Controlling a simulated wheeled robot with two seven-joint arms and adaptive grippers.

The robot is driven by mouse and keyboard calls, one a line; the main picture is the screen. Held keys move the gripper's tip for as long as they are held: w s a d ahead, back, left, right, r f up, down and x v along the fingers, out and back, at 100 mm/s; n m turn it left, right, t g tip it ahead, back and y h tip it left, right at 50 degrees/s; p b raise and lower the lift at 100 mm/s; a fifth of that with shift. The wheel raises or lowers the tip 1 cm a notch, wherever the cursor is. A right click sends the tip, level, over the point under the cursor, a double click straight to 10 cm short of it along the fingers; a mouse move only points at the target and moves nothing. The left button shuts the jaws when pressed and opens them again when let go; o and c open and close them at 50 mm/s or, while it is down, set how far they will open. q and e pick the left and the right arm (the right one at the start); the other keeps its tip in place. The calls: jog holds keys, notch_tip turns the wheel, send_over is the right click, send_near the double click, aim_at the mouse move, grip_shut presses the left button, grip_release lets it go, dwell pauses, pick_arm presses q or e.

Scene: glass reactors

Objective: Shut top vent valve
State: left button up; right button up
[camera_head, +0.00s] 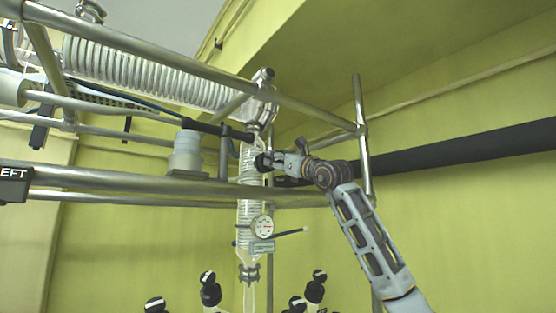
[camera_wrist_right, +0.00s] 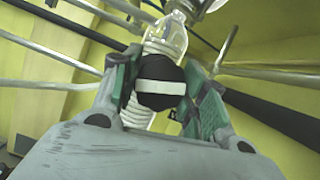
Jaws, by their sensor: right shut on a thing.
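The top vent valve has a round black knob with a white bar across it, seen large in the right wrist view (camera_wrist_right: 160,84). The same black knob (camera_head: 263,162) shows small in the head view, beside the upright glass condenser (camera_head: 250,172). My right gripper (camera_head: 270,161) reaches it from the right. In the right wrist view its two green-padded fingers (camera_wrist_right: 161,92) stand on both sides of the knob and are shut on it. The white bar lies nearly level across the knob in that view. My left gripper does not show.
Metal frame bars (camera_head: 180,189) run across in front of and above the condenser. A coiled glass condenser (camera_head: 140,70) lies slanted at the upper left. A thick black pipe (camera_head: 460,150) runs behind my right arm. A round gauge (camera_head: 262,226) sits below the knob.

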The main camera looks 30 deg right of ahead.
jog(key=shift+m+h+b, duration=0.4)
jog(key=shift+m+b, duration=0.25)
jog(key=shift+m, duration=0.15)
jog(key=shift+m+h+b, duration=0.7)
jog(key=shift+m+h, duration=0.1)
jog(key=shift+m, duration=0.6)
jog(key=o, duration=1)
jog(key=shift+o, duration=0.3)
jog(key=shift+s, duration=0.1)
jog(key=shift+v, duration=5.9)
